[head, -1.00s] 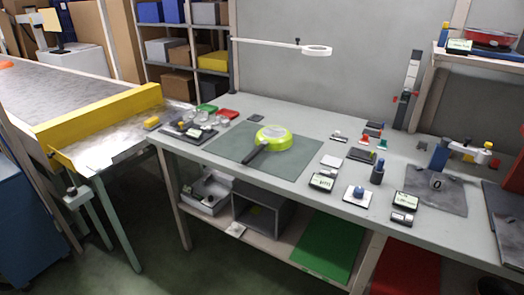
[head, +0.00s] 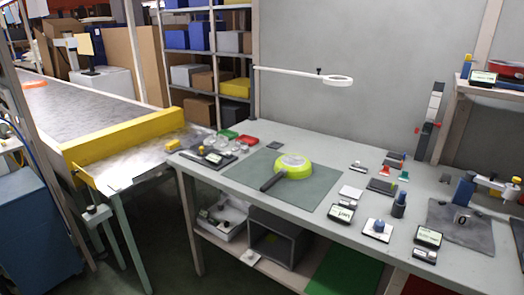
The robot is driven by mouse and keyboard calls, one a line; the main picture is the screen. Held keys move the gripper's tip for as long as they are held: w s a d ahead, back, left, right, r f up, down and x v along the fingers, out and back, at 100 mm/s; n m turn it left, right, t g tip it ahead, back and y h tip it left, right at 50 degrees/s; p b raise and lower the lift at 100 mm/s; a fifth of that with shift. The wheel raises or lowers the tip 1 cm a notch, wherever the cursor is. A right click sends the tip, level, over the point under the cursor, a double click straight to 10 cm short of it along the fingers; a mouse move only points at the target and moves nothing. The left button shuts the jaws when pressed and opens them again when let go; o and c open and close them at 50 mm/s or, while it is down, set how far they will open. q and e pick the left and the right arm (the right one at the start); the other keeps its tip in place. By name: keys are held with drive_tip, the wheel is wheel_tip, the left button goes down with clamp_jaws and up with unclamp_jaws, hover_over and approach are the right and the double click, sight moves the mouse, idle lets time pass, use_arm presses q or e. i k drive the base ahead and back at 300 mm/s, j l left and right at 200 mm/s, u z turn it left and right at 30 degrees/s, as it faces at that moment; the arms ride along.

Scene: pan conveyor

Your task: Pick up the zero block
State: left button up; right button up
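Neither of my grippers is in view.
A lime-green pan (head: 293,164) lies on a grey-green mat (head: 240,172) on the bench (head: 330,138). Small instruments, including a blue-knobbed one (head: 378,228), stand between pan and block. A yellow-edged conveyor (head: 120,135) is at left. Floor (head: 170,262) shows between.

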sight(462, 217)
drive_tip(key=z, duration=1.5)
